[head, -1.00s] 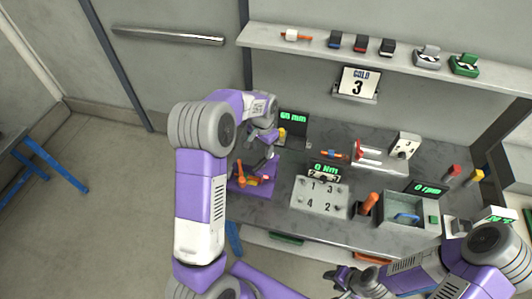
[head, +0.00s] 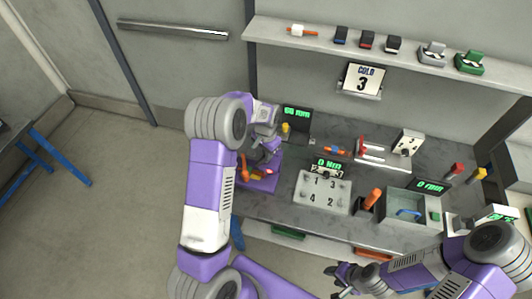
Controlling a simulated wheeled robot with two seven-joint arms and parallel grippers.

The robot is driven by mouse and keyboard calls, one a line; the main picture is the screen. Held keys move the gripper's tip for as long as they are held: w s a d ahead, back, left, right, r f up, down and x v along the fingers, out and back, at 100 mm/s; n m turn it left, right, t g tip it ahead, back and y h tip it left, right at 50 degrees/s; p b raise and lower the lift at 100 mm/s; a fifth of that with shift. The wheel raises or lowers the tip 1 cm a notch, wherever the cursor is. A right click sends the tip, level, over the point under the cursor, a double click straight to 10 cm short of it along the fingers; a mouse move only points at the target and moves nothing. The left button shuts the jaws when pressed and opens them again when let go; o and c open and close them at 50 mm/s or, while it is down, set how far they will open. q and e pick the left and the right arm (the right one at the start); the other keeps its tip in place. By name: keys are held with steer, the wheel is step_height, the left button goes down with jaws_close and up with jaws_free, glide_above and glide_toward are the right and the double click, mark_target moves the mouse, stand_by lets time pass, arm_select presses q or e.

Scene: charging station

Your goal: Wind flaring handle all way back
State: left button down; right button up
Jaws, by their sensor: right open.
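The flaring tool sits on a purple base (head: 262,184) at the left end of the bench, with orange parts, likely its handle (head: 244,170), showing beside my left arm. My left gripper (head: 266,155) is at the tool, just above and behind the orange parts. Its fingers are small and partly hidden by my own wrist, so I cannot tell whether they hold the handle. My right gripper (head: 343,279) is open and empty, low in front of the bench's front edge.
A display reading 60 mm (head: 297,117) stands behind the tool. A numbered block (head: 323,192) and a grey tray (head: 410,207) are to the right. A shelf (head: 380,48) runs along the wall above the bench.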

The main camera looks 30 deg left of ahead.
arm_select(q)
steer(key=shift+n, duration=0.3)
steer(key=n+b, duration=0.1)
steer(key=n, duration=0.2)
steer(key=shift+n, duration=0.3)
steer(key=n, duration=0.4)
steer(key=shift+n, duration=0.3)
steer(key=n, duration=0.4)
steer(key=n+p, duration=0.1)
steer(key=n, duration=0.4)
steer(key=shift+n+p, duration=0.35)
steer(key=shift+n, duration=0.05)
steer(key=c, duration=1)
jaws_free()
steer(key=shift+c, duration=0.2)
